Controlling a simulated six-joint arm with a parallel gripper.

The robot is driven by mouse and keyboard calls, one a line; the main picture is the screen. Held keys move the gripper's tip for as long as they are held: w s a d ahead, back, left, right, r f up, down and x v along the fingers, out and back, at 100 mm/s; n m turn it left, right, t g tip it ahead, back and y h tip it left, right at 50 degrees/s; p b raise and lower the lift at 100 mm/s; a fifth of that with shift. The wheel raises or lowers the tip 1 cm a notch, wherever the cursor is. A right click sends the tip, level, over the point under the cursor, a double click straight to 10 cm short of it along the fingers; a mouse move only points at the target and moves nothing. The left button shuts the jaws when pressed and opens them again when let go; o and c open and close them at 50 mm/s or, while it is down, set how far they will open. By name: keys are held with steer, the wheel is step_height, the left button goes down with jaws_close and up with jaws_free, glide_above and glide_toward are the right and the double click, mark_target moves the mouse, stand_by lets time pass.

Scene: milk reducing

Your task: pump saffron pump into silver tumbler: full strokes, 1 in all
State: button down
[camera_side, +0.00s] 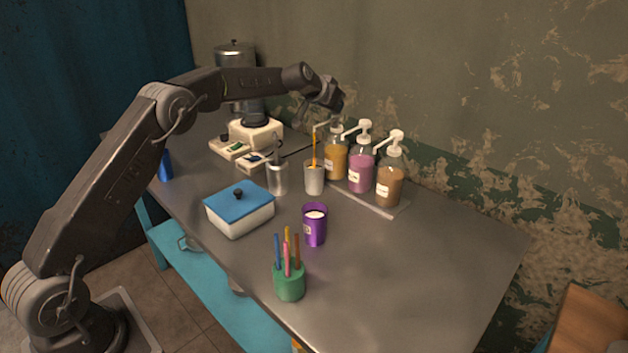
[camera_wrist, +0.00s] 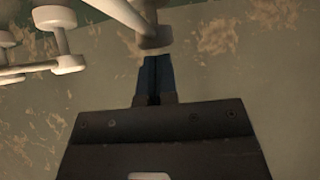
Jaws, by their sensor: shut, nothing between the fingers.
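The saffron pump (camera_side: 336,164) is a bottle of yellow-orange liquid at the left end of a row of pump bottles. Its white spout reaches left over a silver tumbler (camera_side: 314,181). An orange stream (camera_side: 314,150) runs from the spout down into that tumbler. My gripper (camera_side: 337,110) is shut and empty, directly above the saffron pump, and hides most of its head. In the wrist view, the dark fingertips (camera_wrist: 152,62) meet the white pump head (camera_wrist: 153,38); they look to be touching it. The level inside the tumbler is hidden.
A pink pump bottle (camera_side: 361,172) and a brown one (camera_side: 390,186) stand to the right. Another metal cup (camera_side: 277,178) is left of the tumbler. A blue-lidded box (camera_side: 239,209), purple candle (camera_side: 314,225) and green pen cup (camera_side: 289,281) stand nearer. The table's right front is clear.

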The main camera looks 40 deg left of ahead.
steer(key=shift+f, duration=0.65)
steer(key=shift+r, duration=1.6)
steer(key=shift+r, duration=0.1)
step_height(320, 180, up, 6)
steer(key=shift+f, duration=0.1)
